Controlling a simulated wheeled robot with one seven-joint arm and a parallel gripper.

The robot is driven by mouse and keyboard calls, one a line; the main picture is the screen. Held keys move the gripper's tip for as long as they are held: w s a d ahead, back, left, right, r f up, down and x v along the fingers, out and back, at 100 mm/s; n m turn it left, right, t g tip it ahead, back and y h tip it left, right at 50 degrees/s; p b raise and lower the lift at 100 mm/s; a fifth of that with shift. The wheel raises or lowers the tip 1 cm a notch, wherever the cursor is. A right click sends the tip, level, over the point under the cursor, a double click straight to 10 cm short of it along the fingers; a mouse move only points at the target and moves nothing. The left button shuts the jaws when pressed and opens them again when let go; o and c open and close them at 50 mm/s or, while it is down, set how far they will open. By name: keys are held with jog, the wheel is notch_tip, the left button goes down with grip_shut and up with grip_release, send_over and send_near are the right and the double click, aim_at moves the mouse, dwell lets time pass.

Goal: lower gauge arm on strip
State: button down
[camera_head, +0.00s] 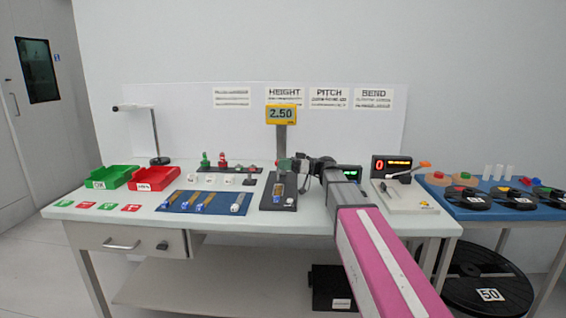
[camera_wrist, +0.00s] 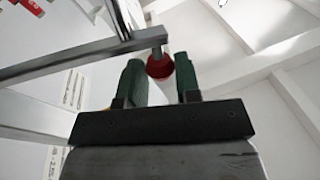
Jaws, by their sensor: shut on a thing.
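The height gauge stands on the bench with a yellow display (camera_head: 282,114) reading 2.50 on a grey post. Its dark base (camera_head: 279,203) carries a brass-coloured strip (camera_head: 278,189). My gripper (camera_head: 291,163) reaches in from the right at the post, above the base. In the wrist view, the green fingers stand either side of a red knob (camera_wrist: 160,67) on the grey gauge arm (camera_wrist: 85,62), and are shut on it. The fingers hide part of the knob. Whether the gauge arm touches the strip cannot be made out.
A blue mat (camera_head: 187,210) with several strips lies left of the gauge. Green (camera_head: 107,173) and red (camera_head: 156,173) trays stand farther left. A device with a red-digit display (camera_head: 391,165) stands right of my arm. A lamp (camera_head: 156,137) stands behind the trays.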

dwell(0.3)
jog(key=c, duration=1.1)
grip_release()
jog(key=shift+r, duration=0.1)
jog(key=s+a+r, duration=0.7)
jog(key=s+r, duration=0.1)
jog(key=r, duration=0.2)
jog(key=shift+s+a+r, duration=0.35)
jog(key=shift+s+r, duration=0.05)
jog(key=shift+s, duration=0.15)
